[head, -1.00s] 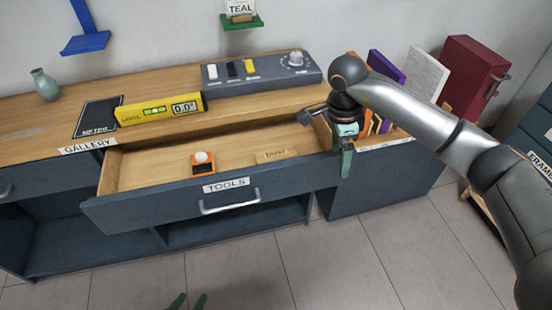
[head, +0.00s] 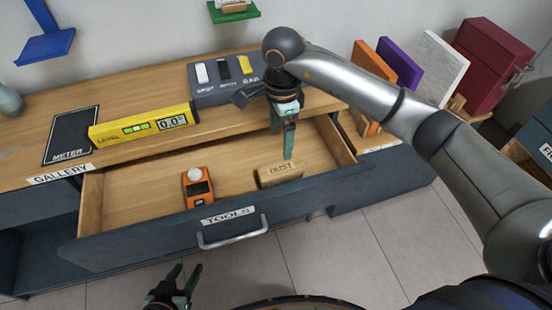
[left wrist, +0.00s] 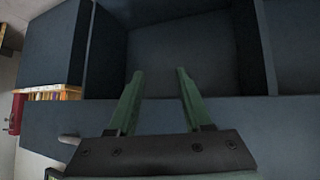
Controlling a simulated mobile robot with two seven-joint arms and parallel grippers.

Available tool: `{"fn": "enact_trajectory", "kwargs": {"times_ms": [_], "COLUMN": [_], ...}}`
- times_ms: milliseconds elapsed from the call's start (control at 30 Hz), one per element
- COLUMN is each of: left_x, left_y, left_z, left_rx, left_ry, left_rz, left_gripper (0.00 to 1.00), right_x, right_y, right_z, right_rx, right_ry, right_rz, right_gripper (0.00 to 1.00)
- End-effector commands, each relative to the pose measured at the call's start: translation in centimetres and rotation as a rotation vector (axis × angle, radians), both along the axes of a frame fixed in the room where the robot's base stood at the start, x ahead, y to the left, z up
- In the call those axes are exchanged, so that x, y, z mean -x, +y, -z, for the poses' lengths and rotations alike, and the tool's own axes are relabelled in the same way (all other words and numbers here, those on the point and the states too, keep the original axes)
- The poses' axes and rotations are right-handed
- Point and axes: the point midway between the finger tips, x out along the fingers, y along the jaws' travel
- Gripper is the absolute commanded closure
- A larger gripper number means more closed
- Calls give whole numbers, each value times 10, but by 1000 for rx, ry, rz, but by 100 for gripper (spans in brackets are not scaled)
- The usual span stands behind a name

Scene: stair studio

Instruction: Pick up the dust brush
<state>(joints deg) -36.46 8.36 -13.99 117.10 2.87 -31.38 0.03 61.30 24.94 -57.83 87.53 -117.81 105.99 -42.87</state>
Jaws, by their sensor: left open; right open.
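The dust brush (head: 280,174) is a wooden block marked DUST, lying in the open tools drawer (head: 135,190), right of its middle. My right gripper (head: 284,150) points down just above and behind the brush, its green fingers apart and empty. Its fingertips are close to the brush, but I cannot tell if they touch it. My left gripper (head: 180,284) is open and empty, low in front of the drawer. In the left wrist view the left fingers (left wrist: 160,85) are spread before the dark cabinet shelves. The brush does not show there.
An orange light meter (head: 197,188) lies in the drawer left of the brush. A yellow level (head: 142,124) and a grey switch panel (head: 225,80) sit on the counter behind. Coloured panels (head: 399,62) stand at the right. The drawer's left part is clear.

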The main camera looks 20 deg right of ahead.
Motion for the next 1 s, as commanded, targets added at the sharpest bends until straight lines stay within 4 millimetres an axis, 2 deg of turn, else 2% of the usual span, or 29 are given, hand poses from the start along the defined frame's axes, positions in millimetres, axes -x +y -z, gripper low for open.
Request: {"fn": "enact_trajectory", "kwargs": {"times_ms": [333,567,833,1000], "left_x": [7,6,5,4], "left_y": [0,0,1,1], "left_z": [10,9,12,11], "left_rx": [-1,0,0,-2], "left_ry": [16,11,9,7], "left_rz": [-1,0,-1,-2], "left_gripper": [50,50,50,50], "right_x": [2,3,10,9], "right_y": [0,0,2,1], "right_z": [58,76,115,124], "right_rx": [0,0,-1,0], "right_ry": [6,3,5,1], "right_rz": [0,0,2,0], "right_gripper": [10,10,10,10]}}
